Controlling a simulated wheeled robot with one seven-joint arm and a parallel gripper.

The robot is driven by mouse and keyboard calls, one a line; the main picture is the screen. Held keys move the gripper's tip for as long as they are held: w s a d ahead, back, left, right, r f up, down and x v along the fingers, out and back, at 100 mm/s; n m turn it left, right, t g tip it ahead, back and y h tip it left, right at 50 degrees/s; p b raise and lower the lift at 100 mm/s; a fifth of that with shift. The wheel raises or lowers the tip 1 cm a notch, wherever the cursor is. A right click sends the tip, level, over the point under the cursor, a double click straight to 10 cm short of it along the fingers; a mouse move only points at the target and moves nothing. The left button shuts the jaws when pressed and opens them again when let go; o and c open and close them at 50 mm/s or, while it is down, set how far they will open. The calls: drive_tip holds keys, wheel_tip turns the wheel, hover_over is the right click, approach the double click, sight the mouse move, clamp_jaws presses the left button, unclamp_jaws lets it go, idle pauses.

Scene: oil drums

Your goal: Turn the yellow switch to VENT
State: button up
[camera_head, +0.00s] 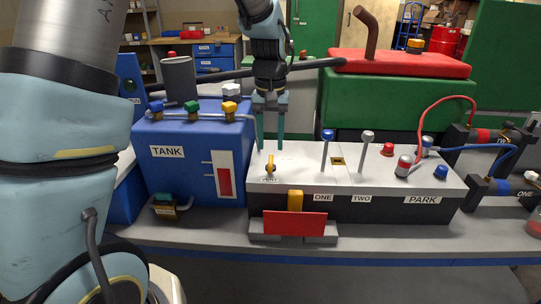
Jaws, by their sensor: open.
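A small yellow switch (270,166) stands upright on the left part of the grey-topped control box (310,164). A small white label (269,181) lies in front of the switch; its lettering is too small to read surely. My gripper (270,147) points down over the box's back left part. Its two fingers are apart with nothing between them. The fingertips appear above and behind the switch; whether they touch the box top I cannot tell.
A blue TANK box (185,170) with colored valves stands left. Blue-topped (327,147) and grey-topped (366,147) levers rise right of the switch. A yellow handle (295,200) over a red plate (294,223) is in front. A red cable (440,99) arches at right.

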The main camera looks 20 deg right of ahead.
sight(270, 160)
wheel_tip(270, 160, up, 5)
drive_tip(key=shift+r, duration=0.2)
idle(0.5)
